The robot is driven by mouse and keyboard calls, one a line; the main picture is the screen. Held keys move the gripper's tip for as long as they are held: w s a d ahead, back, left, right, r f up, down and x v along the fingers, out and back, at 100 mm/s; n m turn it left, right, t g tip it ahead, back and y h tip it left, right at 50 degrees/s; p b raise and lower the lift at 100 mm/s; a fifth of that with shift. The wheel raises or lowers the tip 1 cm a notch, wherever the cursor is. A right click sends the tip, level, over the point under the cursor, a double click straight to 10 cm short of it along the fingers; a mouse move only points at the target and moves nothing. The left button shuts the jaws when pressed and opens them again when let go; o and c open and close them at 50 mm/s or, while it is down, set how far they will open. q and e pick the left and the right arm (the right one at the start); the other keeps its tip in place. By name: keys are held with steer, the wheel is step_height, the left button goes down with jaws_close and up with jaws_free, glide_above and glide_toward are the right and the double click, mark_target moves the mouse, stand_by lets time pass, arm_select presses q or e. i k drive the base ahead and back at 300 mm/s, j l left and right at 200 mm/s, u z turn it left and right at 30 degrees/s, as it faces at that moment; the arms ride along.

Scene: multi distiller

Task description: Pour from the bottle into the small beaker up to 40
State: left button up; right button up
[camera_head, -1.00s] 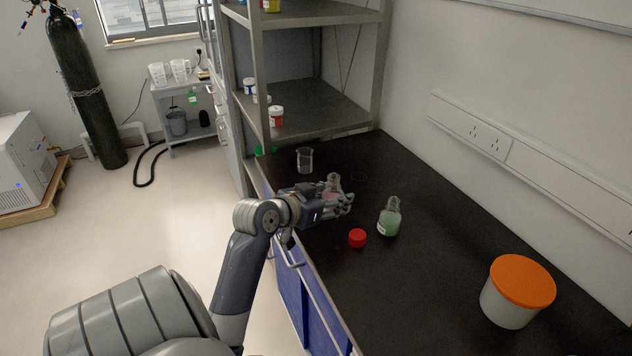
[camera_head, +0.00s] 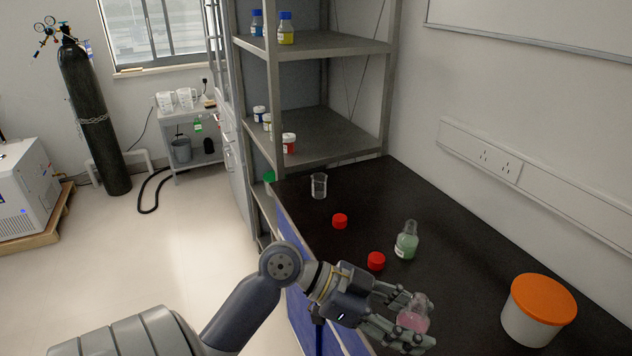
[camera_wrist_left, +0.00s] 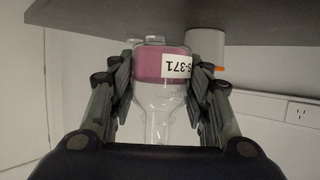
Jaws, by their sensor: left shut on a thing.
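My left gripper (camera_head: 408,328) is shut on a clear bottle (camera_head: 414,311) with pink liquid, at the near side of the bench. In the left wrist view, which shows the room upside down, the bottle (camera_wrist_left: 162,65) sits between both fingers. It has a white label and looks upright, with its neck uncapped. The small beaker (camera_head: 319,186) is clear, looks empty and stands at the far left of the bench, well away from the gripper. Its markings are too small to read. My right gripper is not in view.
Two red caps (camera_head: 340,221) (camera_head: 376,261) lie on the dark bench (camera_head: 455,265). A bottle of green liquid (camera_head: 406,241) stands to their right. A white tub with an orange lid (camera_head: 540,310) stands at the near right. A metal shelf (camera_head: 330,135) rises behind the beaker.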

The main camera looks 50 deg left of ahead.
mark_target(319, 186)
steer(key=k+u, duration=0.15)
steer(key=u, duration=0.3)
steer(key=k+j+u, duration=0.1)
steer(key=u, duration=0.3)
steer(key=i+l+u, duration=0.3)
steer(key=l, duration=0.2)
